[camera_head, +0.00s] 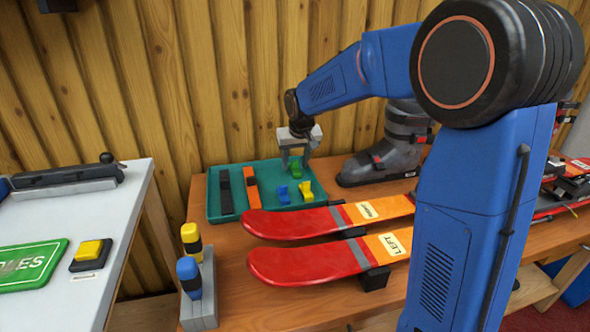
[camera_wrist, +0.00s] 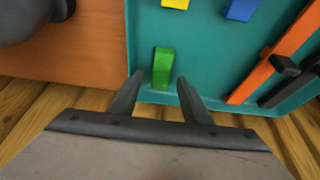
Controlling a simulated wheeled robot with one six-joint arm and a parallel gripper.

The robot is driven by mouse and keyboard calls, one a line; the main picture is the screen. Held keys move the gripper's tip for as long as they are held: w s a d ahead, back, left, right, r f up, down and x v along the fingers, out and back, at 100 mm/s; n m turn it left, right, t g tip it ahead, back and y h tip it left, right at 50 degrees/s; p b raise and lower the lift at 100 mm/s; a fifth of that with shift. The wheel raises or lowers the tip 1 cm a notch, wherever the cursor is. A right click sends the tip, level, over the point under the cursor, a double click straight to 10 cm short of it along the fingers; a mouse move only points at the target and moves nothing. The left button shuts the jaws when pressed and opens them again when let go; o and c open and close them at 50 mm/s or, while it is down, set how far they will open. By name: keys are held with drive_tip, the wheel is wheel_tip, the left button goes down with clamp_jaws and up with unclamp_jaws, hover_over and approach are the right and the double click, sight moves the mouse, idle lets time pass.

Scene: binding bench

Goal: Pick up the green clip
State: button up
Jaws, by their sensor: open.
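The green clip (camera_head: 295,169) lies in the teal tray (camera_head: 232,212), near its back right corner. In the wrist view the green clip (camera_wrist: 163,67) is upright in the picture, just beyond and between the fingertips. My gripper (camera_head: 295,160) is above the tray's back right part, pointing down. In the wrist view my gripper (camera_wrist: 160,82) has its two fingers apart with nothing held between them. I cannot tell the exact height of the fingertips over the clip.
A blue clip (camera_head: 283,194) and a yellow clip (camera_head: 306,191) lie nearby in the tray. Orange (camera_head: 252,187) and black (camera_head: 225,190) bars lie at its left. A grey ski boot (camera_head: 388,150) stands right of the tray. Red skis (camera_head: 300,265) lie in front.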

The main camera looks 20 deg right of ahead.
clamp_jaws()
